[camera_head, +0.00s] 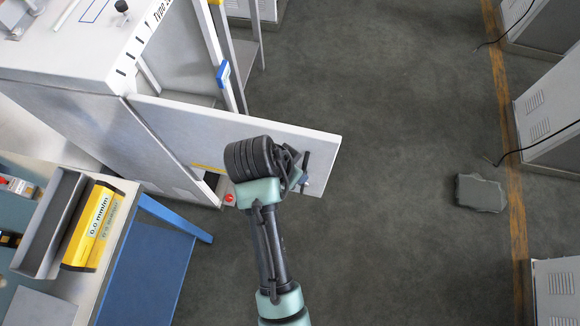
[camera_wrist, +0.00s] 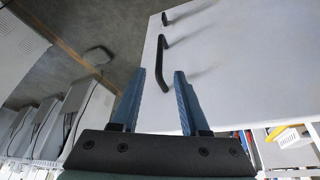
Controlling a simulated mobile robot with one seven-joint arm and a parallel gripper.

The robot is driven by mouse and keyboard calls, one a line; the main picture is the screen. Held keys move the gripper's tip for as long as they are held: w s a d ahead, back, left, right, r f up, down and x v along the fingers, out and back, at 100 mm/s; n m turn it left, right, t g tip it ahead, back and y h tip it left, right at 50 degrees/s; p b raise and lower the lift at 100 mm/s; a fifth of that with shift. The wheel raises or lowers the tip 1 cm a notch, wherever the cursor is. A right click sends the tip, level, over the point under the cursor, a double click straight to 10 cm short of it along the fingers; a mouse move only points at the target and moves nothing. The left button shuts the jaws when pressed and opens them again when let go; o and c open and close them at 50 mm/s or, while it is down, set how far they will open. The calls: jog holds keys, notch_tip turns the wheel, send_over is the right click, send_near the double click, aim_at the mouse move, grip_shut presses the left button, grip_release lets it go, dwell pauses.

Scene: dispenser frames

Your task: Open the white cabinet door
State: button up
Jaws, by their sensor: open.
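The white cabinet (camera_head: 75,62) stands at the left in the head view. Its white door (camera_head: 240,128) stands swung out from the cabinet body, and part of the interior shows behind it. In the wrist view the door face (camera_wrist: 245,75) carries a black bar handle (camera_wrist: 181,66) and a second, smaller black handle (camera_wrist: 190,11). My gripper (camera_head: 298,168) is by the free end of the door in the head view. In the wrist view my gripper (camera_wrist: 160,73) has its two blue fingers apart, with the lower end of the bar handle between them in the picture. Contact cannot be told.
A workbench (camera_head: 115,240) with a grey tray (camera_head: 45,228) and a yellow box (camera_head: 92,230) stands at the lower left. Grey floor (camera_head: 400,120) is clear right of the door. A dark block (camera_head: 480,194) lies there, near white cabinets (camera_head: 550,125) at the right.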

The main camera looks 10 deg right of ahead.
jog(key=shift+v, duration=1.45)
jog(key=shift+f, duration=0.1)
jog(key=w+a+r+n+t+b, duration=0.1)
jog(key=w+r+n+t+b, duration=0.1)
jog(key=w+r+t, duration=0.75)
jog(key=w+a+r+n+t+y+b, duration=0.1)
jog(key=w+r+n+t, duration=0.1)
jog(key=r, duration=0.9)
jog(key=w+a+r+n+t+y+b, duration=0.1)
jog(key=w+r+t, duration=0.2)
jog(key=r, duration=0.8)
jog(key=s+r+n+t, duration=0.1)
jog(key=s+r+t, duration=0.2)
jog(key=r, duration=0.5)
jog(key=s+r+n+t+y+b, duration=0.1)
jog(key=s+r+n+t, duration=0.1)
jog(key=s+r, duration=0.4)
jog(key=s+r+n+t+b, duration=0.1)
jog(key=s+r+t, duration=0.4)
jog(key=r, duration=0.5)
jog(key=shift+a+r+n, duration=0.3)
jog(key=shift+a+r, duration=0.1)
jog(key=shift+a, duration=0.05)
